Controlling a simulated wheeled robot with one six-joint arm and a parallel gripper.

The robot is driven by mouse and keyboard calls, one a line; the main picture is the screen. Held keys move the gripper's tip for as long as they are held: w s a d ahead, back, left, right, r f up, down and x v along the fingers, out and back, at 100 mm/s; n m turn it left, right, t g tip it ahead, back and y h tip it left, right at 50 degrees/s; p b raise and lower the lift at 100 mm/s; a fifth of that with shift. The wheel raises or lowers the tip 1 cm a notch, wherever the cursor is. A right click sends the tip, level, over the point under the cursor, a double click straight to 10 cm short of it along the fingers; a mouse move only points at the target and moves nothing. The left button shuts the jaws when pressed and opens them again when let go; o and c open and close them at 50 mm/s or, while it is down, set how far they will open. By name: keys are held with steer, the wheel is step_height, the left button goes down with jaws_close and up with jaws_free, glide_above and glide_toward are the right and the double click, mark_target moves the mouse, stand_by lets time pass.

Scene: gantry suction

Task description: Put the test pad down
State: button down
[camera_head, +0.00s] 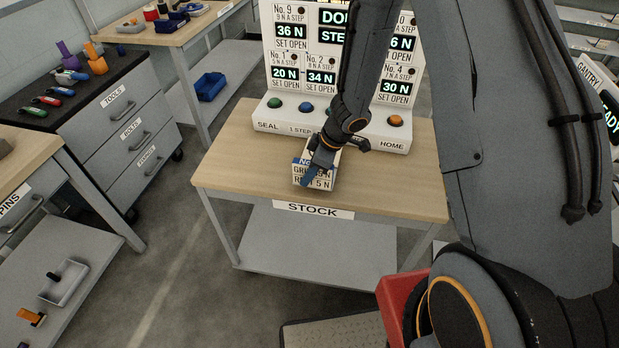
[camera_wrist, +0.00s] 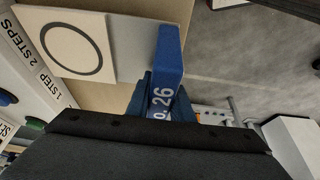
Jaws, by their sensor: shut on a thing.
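My gripper (camera_head: 320,160) is over the front of the wooden table marked STOCK (camera_head: 235,170). It is shut on the test pad, whose white label (camera_head: 315,177) faces the head camera, with lines of print partly covered by the gripper. In the wrist view a blue bar marked with a number ending in 26 (camera_wrist: 168,60) sits between the dark fingers (camera_wrist: 165,105). Beside it are a grey plate (camera_wrist: 130,45) and a pale square with a black ring (camera_wrist: 72,48). I cannot tell whether the pad touches the tabletop.
A white console (camera_head: 275,125) with coloured buttons and lit displays stands right behind the gripper. The tabletop is bare to the left and right of the pad. A tool drawer cabinet (camera_head: 110,110) stands left, and a blue bin (camera_head: 210,86) lies on a shelf behind.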

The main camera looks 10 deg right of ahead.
steer(key=shift+f, duration=1.1)
steer(key=shift+f, duration=0.15)
steer(key=c, duration=1.6)
jaws_free()
steer(key=shift+o, duration=0.2)
